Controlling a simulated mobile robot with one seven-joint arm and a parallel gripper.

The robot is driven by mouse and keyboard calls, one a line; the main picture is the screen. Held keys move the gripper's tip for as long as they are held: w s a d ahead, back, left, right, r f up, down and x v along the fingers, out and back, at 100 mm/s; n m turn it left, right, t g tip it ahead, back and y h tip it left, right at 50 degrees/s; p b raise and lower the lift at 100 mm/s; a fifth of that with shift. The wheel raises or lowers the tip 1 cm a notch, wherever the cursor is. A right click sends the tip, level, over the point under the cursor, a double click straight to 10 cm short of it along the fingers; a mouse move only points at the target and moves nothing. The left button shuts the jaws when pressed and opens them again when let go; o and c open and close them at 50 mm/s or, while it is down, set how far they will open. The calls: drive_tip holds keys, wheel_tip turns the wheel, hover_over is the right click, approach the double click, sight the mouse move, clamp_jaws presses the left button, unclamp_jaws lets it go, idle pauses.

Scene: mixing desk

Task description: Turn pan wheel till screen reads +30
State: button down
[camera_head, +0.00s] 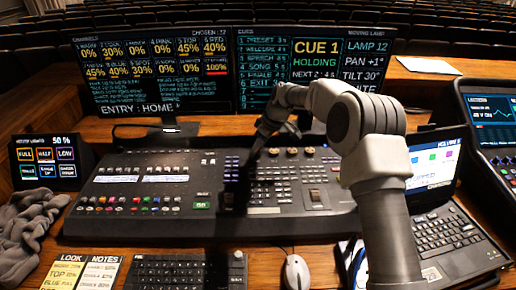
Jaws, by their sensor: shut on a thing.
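The mixing desk (130,216) is a wide dark console with coloured buttons and knobs. My gripper (236,196) points down at its middle, dark against the dark panel. It is shut on what appears to be the pan wheel, which the jaws mostly hide. The wheel's outline and markings cannot be made out. The right part of the large screen (368,62) shows LAMP 12, with PAN about +1 and TILT 30. Its cue box reads CUE 1, HOLDING.
Several small knobs (309,152) and a brown-topped control (315,195) stand right of my gripper. A keyboard (184,272) and white mouse (297,272) lie in front. A laptop (445,232) is at right, a grey cloth (27,235) at left. My arm crosses the desk's right side.

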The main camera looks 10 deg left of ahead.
drive_tip(key=m+t, duration=0.1)
drive_tip(key=m, duration=0.1)
drive_tip(key=m+h, duration=0.1)
drive_tip(key=m, duration=0.2)
drive_tip(key=shift+s+a+m+t+b, duration=0.2)
drive_tip(key=shift+m+t+b, duration=0.1)
drive_tip(key=shift+t+b, duration=0.1)
drive_tip(key=m+h, duration=0.1)
drive_tip(key=m, duration=0.2)
drive_tip(key=m+h, duration=0.1)
drive_tip(key=m, duration=0.1)
drive_tip(key=shift+a+m+t+p, duration=0.1)
drive_tip(key=shift+m+t+p, duration=0.3)
drive_tip(key=shift+c, duration=2.2)
unclamp_jaws()
drive_tip(key=shift+s+r, duration=0.1)
drive_tip(key=p+v, duration=0.1)
drive_tip(key=v, duration=1.6)
drive_tip(key=shift+s+a, duration=0.2)
